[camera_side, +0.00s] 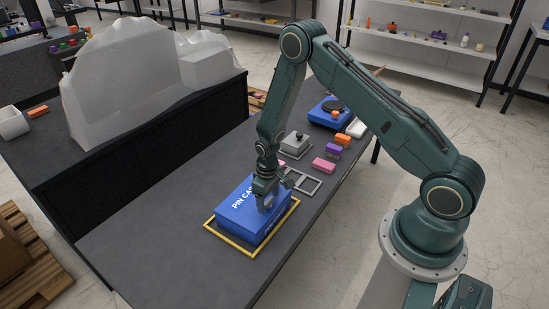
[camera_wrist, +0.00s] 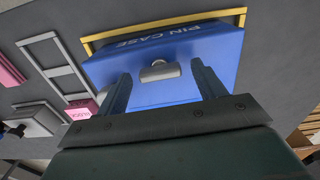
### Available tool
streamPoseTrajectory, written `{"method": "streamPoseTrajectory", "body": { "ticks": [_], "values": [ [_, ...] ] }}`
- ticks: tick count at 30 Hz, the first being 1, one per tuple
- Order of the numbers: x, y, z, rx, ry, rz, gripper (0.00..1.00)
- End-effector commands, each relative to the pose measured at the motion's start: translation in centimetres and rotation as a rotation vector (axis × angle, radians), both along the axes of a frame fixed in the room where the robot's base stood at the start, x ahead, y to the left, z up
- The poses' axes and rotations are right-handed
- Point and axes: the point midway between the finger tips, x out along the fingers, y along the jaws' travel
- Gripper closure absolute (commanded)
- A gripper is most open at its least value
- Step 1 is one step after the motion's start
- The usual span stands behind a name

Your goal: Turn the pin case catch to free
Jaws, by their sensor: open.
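The blue pin case (camera_side: 246,217) sits on the dark bench inside a yellow frame (camera_side: 252,255). White "PIN CASE" lettering shows on it, also in the wrist view (camera_wrist: 215,72). The catch (camera_wrist: 159,71) is a small grey-white piece on the case in the wrist view. My gripper (camera_side: 267,203) is over the case in the side view and hides part of it. In the wrist view my gripper (camera_wrist: 160,80) is open, with one finger on each side of the catch and clear space between. I cannot tell how far the fingertips are from the case.
Behind the case lie a grey rack frame (camera_side: 302,182), a pink block (camera_side: 323,165), a grey lidded box (camera_side: 296,146), purple and orange blocks, and a blue turntable-like unit (camera_side: 328,112). The bench's front-left is clear.

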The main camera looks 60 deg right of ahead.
Motion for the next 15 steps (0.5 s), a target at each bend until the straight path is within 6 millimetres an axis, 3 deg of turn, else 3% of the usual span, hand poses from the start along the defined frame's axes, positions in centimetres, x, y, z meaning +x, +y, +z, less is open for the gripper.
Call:
{"method": "streamPoseTrajectory", "body": {
  "ticks": [8,15],
  "values": [
    [0.1,0.0,1.3,0.0,-0.002,0.0,0.31],
    [0.1,0.0,4.0,0.0,-0.002,0.0,0.31]
  ]
}}
